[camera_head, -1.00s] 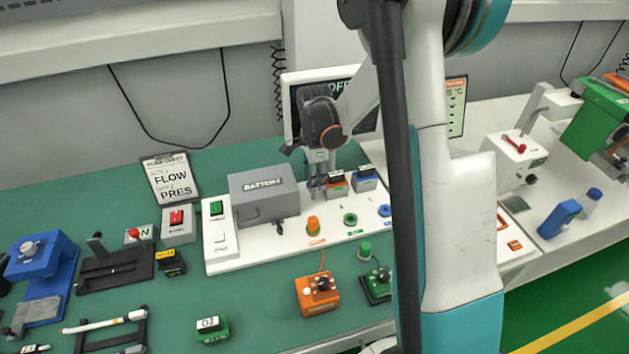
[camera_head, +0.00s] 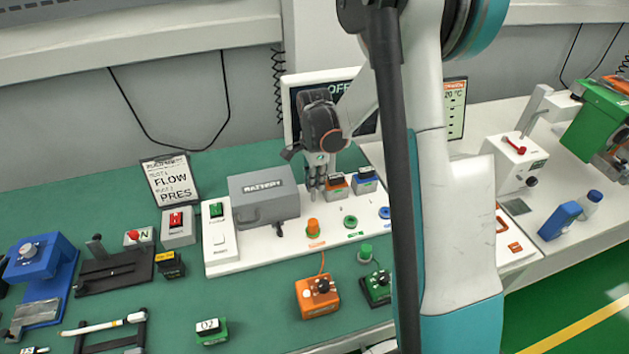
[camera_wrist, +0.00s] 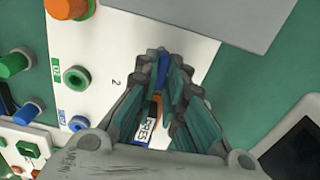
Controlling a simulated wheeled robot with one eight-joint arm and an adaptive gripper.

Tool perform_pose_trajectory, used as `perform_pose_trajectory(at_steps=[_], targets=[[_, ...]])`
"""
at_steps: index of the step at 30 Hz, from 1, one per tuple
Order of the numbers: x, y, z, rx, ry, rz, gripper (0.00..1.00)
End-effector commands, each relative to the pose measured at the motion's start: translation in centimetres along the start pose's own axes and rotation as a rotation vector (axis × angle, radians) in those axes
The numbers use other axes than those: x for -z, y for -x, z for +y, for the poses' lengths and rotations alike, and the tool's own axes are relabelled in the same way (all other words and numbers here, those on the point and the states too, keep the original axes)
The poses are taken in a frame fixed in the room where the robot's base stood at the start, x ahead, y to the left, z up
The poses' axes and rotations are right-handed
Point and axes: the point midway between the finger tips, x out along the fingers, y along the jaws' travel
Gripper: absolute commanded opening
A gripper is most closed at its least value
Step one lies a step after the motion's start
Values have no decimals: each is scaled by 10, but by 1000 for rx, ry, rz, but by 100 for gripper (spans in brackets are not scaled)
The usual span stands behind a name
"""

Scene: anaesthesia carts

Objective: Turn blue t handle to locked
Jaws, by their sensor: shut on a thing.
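My gripper (camera_head: 317,190) points down at the back of the white panel (camera_head: 222,258), just right of the grey battery box. In the wrist view its fingers (camera_wrist: 164,75) are close together, with a small blue piece (camera_wrist: 163,68) between their tips. I take this piece for the blue T handle; its shape and angle are mostly hidden by the fingers. In the head view the gripper hides the handle. No locked mark can be read.
The battery box (camera_head: 263,195) stands close left of my gripper. An orange-and-black block (camera_head: 336,187) and a blue-and-black block (camera_head: 366,181) stand close right. In front are an orange knob (camera_head: 313,227), a green socket (camera_head: 350,221) and a blue socket (camera_head: 384,212).

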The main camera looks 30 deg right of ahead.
Motion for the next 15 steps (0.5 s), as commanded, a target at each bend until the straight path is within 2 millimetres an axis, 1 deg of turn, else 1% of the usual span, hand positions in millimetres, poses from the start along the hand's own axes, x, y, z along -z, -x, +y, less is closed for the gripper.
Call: perform_pose_trajectory(at_steps=[8,15], targets=[[0,-1,-1,1,182,0,0],[0,-1,-2,1,408,0,0]])
